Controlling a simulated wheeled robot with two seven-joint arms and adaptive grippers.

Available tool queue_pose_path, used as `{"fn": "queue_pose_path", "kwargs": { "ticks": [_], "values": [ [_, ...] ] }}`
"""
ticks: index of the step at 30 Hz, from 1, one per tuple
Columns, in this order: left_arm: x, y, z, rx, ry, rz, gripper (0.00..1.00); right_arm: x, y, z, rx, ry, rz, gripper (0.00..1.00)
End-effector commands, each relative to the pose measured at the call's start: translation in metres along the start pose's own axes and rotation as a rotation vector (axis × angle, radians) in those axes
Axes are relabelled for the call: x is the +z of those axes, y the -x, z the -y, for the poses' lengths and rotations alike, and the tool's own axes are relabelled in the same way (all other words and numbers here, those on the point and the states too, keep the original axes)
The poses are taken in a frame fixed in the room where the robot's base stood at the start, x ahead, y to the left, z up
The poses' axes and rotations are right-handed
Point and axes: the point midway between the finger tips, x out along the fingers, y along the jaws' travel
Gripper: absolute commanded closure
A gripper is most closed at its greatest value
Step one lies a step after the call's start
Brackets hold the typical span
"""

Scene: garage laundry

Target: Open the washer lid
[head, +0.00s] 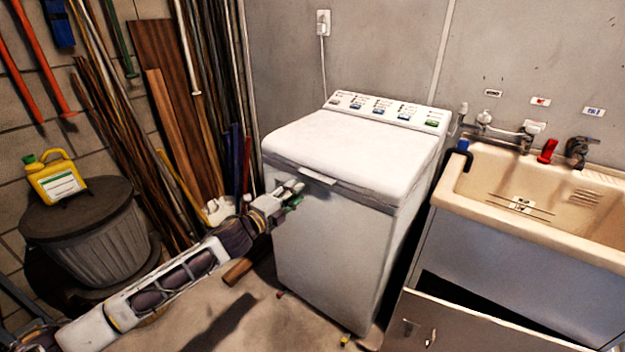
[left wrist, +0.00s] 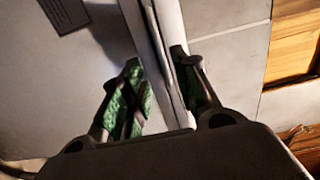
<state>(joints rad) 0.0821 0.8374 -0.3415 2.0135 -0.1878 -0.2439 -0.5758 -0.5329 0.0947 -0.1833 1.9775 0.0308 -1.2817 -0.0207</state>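The white washer (head: 335,245) stands against the back wall, and its lid (head: 350,145) lies flat and closed. My left gripper (head: 293,192) is at the upper front of the washer, just below the lid's front edge and left of the lip. In the left wrist view the gripper (left wrist: 160,85) has its green-padded fingers apart, with a pale edge strip (left wrist: 163,50) running between them. Whether either finger touches it, I cannot tell. My right gripper is not in view.
A beige sink (head: 540,200) with taps stands right of the washer, above a grey cabinet with an open front panel (head: 450,325). Leaning boards (head: 165,110) and a lidded grey bin (head: 90,235) with a yellow jug (head: 55,178) are at left.

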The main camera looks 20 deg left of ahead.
Motion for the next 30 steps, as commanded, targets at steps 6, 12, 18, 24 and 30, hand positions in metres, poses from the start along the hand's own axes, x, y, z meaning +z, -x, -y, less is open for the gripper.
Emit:
{"fn": "queue_pose_path", "kwargs": {
  "ticks": [6, 12, 18, 24, 30],
  "values": [
    [0.000, -0.013, 0.001, -0.001, 0.000, 0.000, 0.70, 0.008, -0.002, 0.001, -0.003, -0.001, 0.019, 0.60],
    [0.000, -0.024, 0.001, -0.001, 0.000, 0.000, 0.70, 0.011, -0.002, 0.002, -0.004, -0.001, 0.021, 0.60],
    [0.000, -0.036, 0.001, -0.001, 0.000, 0.000, 0.70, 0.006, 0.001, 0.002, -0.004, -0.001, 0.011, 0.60],
    [0.000, -0.049, 0.001, -0.001, 0.001, 0.000, 0.70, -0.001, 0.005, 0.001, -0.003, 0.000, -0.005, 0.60],
    [0.000, -0.062, 0.000, -0.001, 0.001, 0.000, 0.70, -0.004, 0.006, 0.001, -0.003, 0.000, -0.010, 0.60]
  ]
}}
